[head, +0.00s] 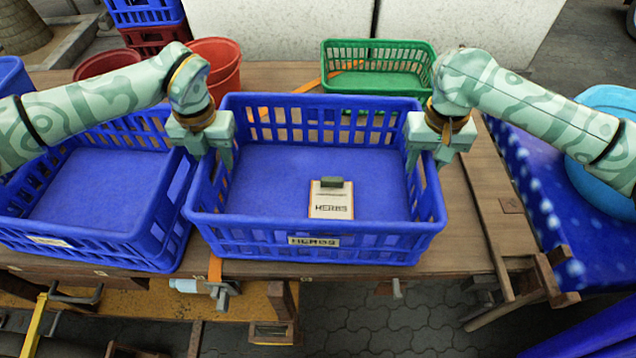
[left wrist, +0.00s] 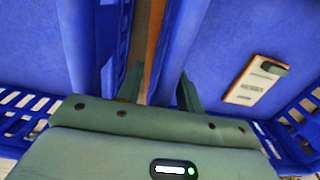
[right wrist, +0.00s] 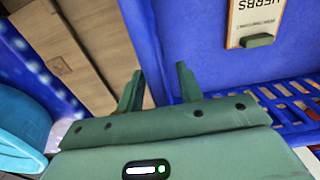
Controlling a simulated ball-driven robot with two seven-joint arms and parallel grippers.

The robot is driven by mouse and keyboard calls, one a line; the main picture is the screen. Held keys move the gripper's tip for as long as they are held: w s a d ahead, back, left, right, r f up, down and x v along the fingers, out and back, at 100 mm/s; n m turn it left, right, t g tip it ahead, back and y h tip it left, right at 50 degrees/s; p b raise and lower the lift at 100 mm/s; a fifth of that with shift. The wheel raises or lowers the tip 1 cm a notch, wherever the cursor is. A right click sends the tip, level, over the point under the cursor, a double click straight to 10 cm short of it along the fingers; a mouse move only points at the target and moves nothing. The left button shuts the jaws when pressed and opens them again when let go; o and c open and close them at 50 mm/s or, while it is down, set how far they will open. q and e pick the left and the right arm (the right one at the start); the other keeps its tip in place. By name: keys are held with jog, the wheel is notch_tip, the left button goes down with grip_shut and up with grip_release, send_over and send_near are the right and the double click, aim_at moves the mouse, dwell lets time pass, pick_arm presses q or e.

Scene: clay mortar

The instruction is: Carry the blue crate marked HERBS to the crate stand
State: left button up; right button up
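The blue HERBS crate (head: 315,248) stands upright on the wooden table, its label (head: 314,241) on the near wall. A card marked HERBS (head: 331,200) with a dark clip lies inside it. My left gripper (head: 214,158) is open at the crate's left wall, one finger on each side of the rim; the left wrist view also shows the fingers (left wrist: 160,92) apart. My right gripper (head: 428,160) is open astride the right wall; its fingers (right wrist: 158,88) are apart in the right wrist view. I cannot pick out the crate stand for certain.
Another blue crate (head: 95,195) stands close on the left, with a narrow gap. A green crate (head: 375,82) sits behind. Red buckets (head: 218,62) are at the back left. A blue patterned cloth surface (head: 560,215) with a blue basin (head: 605,180) lies right.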

pick_arm(q)
grip_shut()
pick_arm(e)
grip_shut()
dwell(1.3)
